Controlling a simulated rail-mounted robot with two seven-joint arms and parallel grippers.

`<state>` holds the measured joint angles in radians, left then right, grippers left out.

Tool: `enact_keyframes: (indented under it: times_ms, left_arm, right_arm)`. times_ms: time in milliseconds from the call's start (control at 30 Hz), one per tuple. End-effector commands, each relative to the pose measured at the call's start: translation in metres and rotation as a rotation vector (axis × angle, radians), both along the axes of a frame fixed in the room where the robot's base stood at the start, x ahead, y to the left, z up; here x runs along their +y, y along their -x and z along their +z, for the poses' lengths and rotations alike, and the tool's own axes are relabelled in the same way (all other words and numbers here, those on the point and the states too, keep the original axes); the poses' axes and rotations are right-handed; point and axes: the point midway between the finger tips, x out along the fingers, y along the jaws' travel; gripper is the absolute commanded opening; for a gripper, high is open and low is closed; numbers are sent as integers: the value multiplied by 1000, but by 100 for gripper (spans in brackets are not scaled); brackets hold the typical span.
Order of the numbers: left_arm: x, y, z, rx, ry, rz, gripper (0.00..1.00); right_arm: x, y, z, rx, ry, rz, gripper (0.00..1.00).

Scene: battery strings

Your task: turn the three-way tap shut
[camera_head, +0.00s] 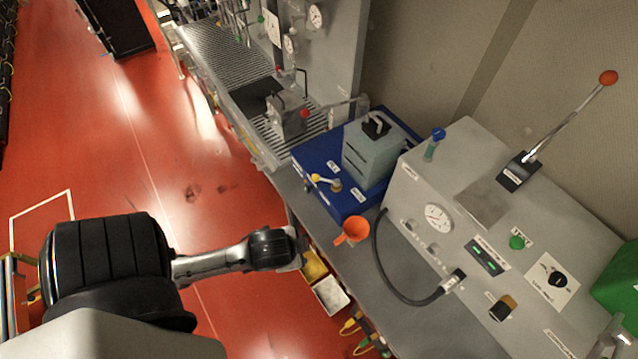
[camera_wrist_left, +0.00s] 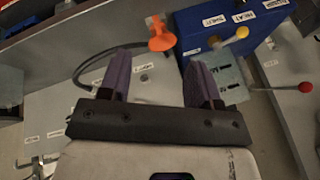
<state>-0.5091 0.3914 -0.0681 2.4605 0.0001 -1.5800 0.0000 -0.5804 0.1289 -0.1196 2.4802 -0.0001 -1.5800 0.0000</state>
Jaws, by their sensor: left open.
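The three-way tap (camera_head: 335,184) sits on the blue box (camera_head: 310,153), with its short lever ending in a yellow knob (camera_head: 316,178) on the left side. In the left wrist view the yellow knob (camera_wrist_left: 242,32) shows against the blue box (camera_wrist_left: 193,28), beyond the right finger. My left gripper (camera_wrist_left: 160,62) is open, its two purple fingers apart with nothing between them. In the head view my left arm's end is left of the bench, apart from the tap; its fingers are hard to make out. My right gripper is in neither view.
A black hose (camera_head: 384,273) curves beside the grey console (camera_head: 470,200). A grey-green block (camera_head: 368,160) stands behind the tap. A red-knobbed lever (camera_head: 304,114) is farther back. Red floor lies left of the bench.

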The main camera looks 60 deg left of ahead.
Motion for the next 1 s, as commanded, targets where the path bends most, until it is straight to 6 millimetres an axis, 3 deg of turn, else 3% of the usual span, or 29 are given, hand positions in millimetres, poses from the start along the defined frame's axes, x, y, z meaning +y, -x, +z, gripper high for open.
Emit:
enact_keyframes:
  times_ms: [33,233,400,500,600,700,900,1000]
  left_arm:
    - [31,-10,-16,-1,-86,-12,57]
    - [141,-47,-32,66,-272,-27,57]
    - [224,-82,-22,129,-287,-45,57]
    - [259,-99,-8,159,-227,-78,57]
    - [277,-110,1,167,-129,-123,57]
    - [281,-116,-2,146,0,-171,57]
    - [263,-129,-6,44,186,-345,57]
    - [256,-135,-2,-2,178,-442,57]
  right_arm:
    - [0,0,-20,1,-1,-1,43]
    - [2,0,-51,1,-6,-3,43]
    - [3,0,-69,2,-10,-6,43]
    - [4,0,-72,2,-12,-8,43]
    - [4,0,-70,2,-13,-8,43]
    - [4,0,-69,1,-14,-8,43]
    - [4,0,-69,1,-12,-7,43]
    - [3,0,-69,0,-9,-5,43]
